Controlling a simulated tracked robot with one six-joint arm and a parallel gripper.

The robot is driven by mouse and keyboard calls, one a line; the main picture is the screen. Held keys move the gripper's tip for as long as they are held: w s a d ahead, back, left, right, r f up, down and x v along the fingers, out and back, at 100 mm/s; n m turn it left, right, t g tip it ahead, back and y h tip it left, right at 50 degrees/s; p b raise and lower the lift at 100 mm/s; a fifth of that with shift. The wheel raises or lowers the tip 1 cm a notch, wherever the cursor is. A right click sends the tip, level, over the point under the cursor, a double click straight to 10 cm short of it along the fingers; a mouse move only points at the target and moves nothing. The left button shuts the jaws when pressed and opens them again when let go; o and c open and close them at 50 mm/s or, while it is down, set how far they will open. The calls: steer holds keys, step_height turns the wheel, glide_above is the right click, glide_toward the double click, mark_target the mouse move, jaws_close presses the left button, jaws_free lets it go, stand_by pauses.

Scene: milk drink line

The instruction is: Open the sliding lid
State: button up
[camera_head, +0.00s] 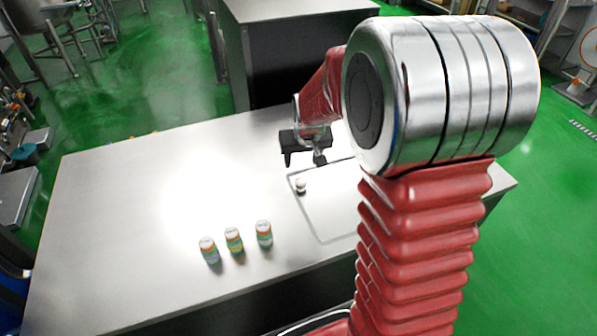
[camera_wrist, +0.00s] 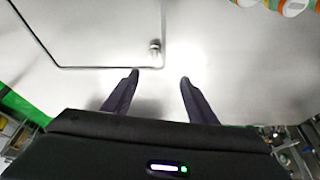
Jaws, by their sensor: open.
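The sliding lid (camera_head: 328,205) is a flat panel outlined by a dark seam in the steel table top, partly hidden behind my arm in the head view. It also shows in the wrist view (camera_wrist: 100,35) at the upper left. A small round knob (camera_head: 301,185) stands near the lid's left edge; in the wrist view the knob (camera_wrist: 154,47) is near the lid's corner. My gripper (camera_head: 304,163) is above the table, close to the knob. In the wrist view the two fingers (camera_wrist: 159,78) are apart with nothing between them, and the knob lies beyond their tips.
Three small bottles (camera_head: 234,240) with orange caps stand on the table (camera_head: 130,215) left of the lid. The table's left part is bare. A dark cabinet (camera_head: 290,60) with a steel top stands behind the table.

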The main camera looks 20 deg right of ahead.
mark_target(301, 181)
steer(key=w+f, duration=0.1)
steer(key=d+f, duration=0.1)
steer(key=f, duration=0.1)
steer(key=w+d+f, duration=0.1)
steer(key=shift+w+f, duration=0.3)
steer(key=shift+f, duration=0.1)
steer(key=shift+f, duration=0.1)
steer(key=shift+x, duration=6.85)
steer(key=shift+d, duration=0.15)
jaws_close()
steer(key=shift+d, duration=0.15)
